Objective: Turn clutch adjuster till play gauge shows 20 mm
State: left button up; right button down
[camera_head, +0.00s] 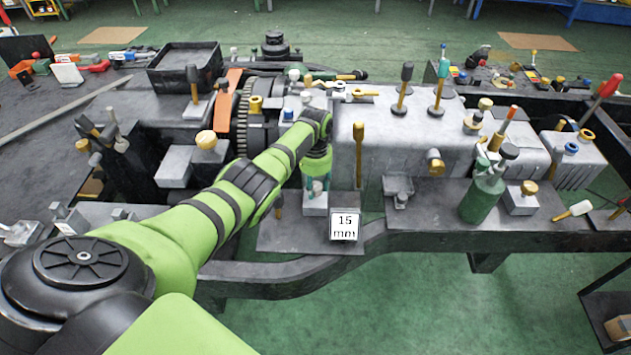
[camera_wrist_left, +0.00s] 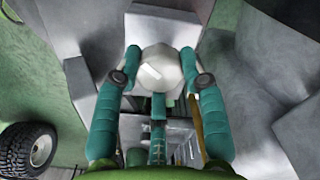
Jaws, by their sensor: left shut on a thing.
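The play gauge (camera_head: 345,226) is a small white display on the front ledge of the chassis and reads 15 mm. My left gripper (camera_head: 316,187) reaches down over a grey block just behind and left of the gauge. In the left wrist view its teal fingers (camera_wrist_left: 160,82) are shut around a pale grey faceted knob (camera_wrist_left: 158,66), which appears to be the clutch adjuster. A lighter rectangular mark shows on the knob's face. In the head view the knob is largely hidden by the fingers. My right gripper is in neither view.
A yellow-handled upright tool (camera_head: 358,150) stands close right of the gripper. A green bottle (camera_head: 483,192) stands farther right on the chassis. A black tray (camera_head: 185,68) and toothed flywheel (camera_head: 243,118) are at left. Green floor in front of the chassis is clear.

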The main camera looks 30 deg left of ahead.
aim_at(315, 186)
pick_arm(q)
jog(key=n+p, duration=0.1)
jog(key=n, duration=0.4)
jog(key=shift+s+n, duration=0.1)
jog(key=shift+n, duration=0.3)
jog(key=shift+f, duration=0.1)
jog(key=o, duration=1.1)
jog(key=shift+o, duration=0.2)
notch_tip(315, 186, up, 12)
